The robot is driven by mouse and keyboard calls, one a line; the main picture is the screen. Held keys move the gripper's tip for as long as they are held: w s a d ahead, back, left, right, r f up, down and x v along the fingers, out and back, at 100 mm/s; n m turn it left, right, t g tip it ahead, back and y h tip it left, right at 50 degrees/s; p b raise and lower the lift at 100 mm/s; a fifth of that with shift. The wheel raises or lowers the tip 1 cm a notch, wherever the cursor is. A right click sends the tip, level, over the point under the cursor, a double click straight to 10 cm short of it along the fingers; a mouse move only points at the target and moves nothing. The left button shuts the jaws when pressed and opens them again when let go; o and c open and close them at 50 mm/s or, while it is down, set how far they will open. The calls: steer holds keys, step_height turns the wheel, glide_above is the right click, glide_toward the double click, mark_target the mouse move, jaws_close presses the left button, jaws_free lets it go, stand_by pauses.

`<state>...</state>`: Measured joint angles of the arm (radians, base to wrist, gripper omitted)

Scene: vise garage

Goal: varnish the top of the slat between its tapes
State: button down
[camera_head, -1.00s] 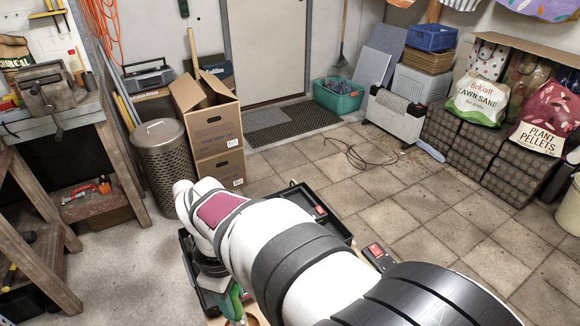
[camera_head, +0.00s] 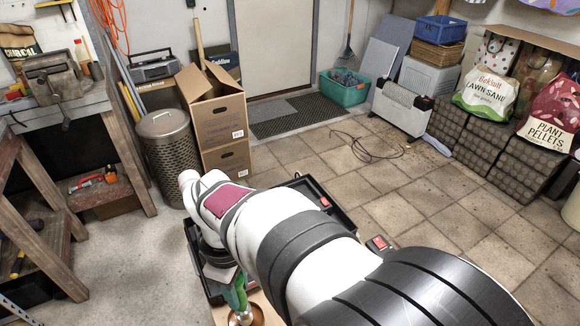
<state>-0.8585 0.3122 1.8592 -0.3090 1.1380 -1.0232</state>
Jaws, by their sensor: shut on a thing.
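My arm reaches in from the lower right and ends left of the middle. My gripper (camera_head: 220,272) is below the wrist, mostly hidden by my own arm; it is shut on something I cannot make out. A green thing (camera_head: 237,293) shows just beneath it, beside a copper-coloured round thing (camera_head: 247,317); I cannot tell whether the jaws touch the green thing. A strip of light wood (camera_head: 225,315) shows at the bottom edge. I cannot pick out the slat, its tapes or any varnish; my arm covers much of that area.
A black tray (camera_head: 342,217) lies behind my arm, with a red-and-black item (camera_head: 379,244) to its right. A workbench (camera_head: 85,110) with a vise (camera_head: 58,82) stands left. A perforated bin (camera_head: 170,155) and stacked cartons (camera_head: 218,125) stand behind. Tiled floor (camera_head: 400,190) is open at right.

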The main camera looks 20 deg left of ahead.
steer(key=shift+f, duration=0.3)
stand_by(0.9)
steer(key=shift+r, duration=3.55)
steer(key=w+d+r+m, duration=0.1)
steer(key=w+d+m, duration=0.2)
steer(key=d+m, duration=0.3)
steer(key=w+d+r+m, duration=0.2)
steer(key=w+d+m, duration=0.2)
steer(key=d, duration=0.8)
steer(key=w+d+r+m, duration=0.1)
steer(key=w+d+m, duration=0.2)
steer(key=d+m, duration=0.5)
steer(key=shift+w+d+r, duration=0.15)
steer(key=shift+d+r, duration=0.05)
steer(key=shift+d, duration=0.8)
